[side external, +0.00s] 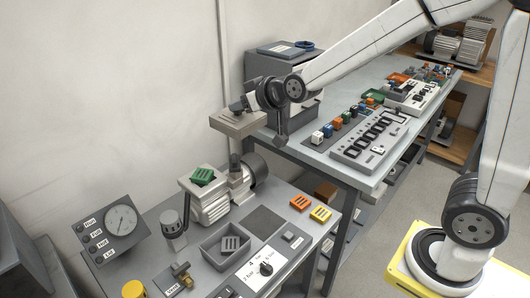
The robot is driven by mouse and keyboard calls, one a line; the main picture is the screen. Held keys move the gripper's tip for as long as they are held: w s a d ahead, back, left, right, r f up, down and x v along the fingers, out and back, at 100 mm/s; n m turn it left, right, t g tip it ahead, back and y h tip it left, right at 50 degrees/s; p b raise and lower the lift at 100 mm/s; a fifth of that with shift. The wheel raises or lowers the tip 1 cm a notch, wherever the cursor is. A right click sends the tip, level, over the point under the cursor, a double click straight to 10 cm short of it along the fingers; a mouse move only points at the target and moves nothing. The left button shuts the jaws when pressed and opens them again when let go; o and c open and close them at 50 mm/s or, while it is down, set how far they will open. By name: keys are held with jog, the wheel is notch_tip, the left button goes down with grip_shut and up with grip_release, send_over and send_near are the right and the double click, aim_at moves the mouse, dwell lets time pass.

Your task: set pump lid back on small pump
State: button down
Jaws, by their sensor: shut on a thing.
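My gripper (246,104) is in the air at upper centre, shut on a grey, box-like pump lid (232,124). The lid looks roughly level, and the fingertips are too small to make out well. The small grey pump (209,207) stands on the near bench, below and slightly left of the lid. A green slotted insert (203,176) sits tilted at its top. A clear gap separates the lid from the pump.
Near bench: gauge panel (113,232) left, grey tray (210,257) with a grey slotted insert, orange insert (300,202), yellow insert (320,213), switch panel (250,279). A thin post (224,70) rises behind the lid. The back bench (322,150) holds several small parts.

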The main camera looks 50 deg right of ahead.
aim_at(243, 134)
jog(key=shift+s+a+f, duration=0.15)
jog(key=shift+a+f, duration=0.3)
jog(key=shift+a, duration=0.25)
jog(key=shift+s+a+f, duration=0.15)
jog(key=shift+a+f, duration=0.3)
jog(key=shift+a, duration=0.2)
jog(key=shift+f, duration=2.5)
jog(key=f+x, duration=0.1)
jog(key=x, duration=1.5)
jog(key=shift+s+a+f, duration=0.25)
jog(key=shift+a+f, duration=0.05)
jog(key=shift+a, duration=0.1)
jog(key=shift+f, duration=0.1)
jog(key=shift+w+f, duration=0.15)
jog(key=shift+w, duration=0.05)
jog(key=shift+f, duration=1.6)
jog(key=shift+f, duration=0.6)
